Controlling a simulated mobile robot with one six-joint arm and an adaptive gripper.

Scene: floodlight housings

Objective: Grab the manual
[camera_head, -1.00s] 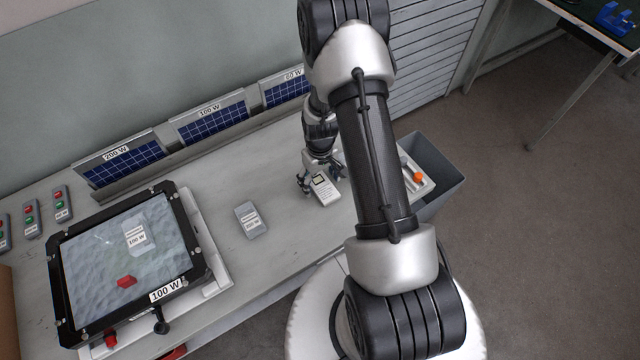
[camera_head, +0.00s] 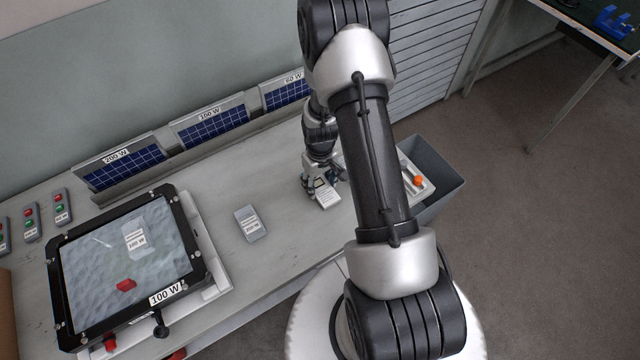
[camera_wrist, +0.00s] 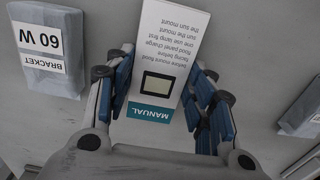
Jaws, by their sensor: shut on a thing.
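The manual (camera_wrist: 168,50) is a white card with printed lines, a small dark-framed picture and a teal strip reading MANUAL. In the wrist view it lies between the two blue-padded fingers of my gripper (camera_wrist: 162,95), which are shut on its sides. In the head view the manual (camera_head: 325,196) shows at the workbench surface under my gripper (camera_head: 319,184), partly hidden by it. I cannot tell whether the manual is clear of the bench.
A grey bracket pack (camera_wrist: 45,45) marked 60 W lies beside the manual. Another grey pack (camera_head: 250,223) lies on the workbench (camera_head: 215,265). A floodlight housing (camera_head: 185,235) marked 100 W stands left. Solar panels (camera_head: 208,127) line the back. A grey bin (camera_head: 440,165) is at the right.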

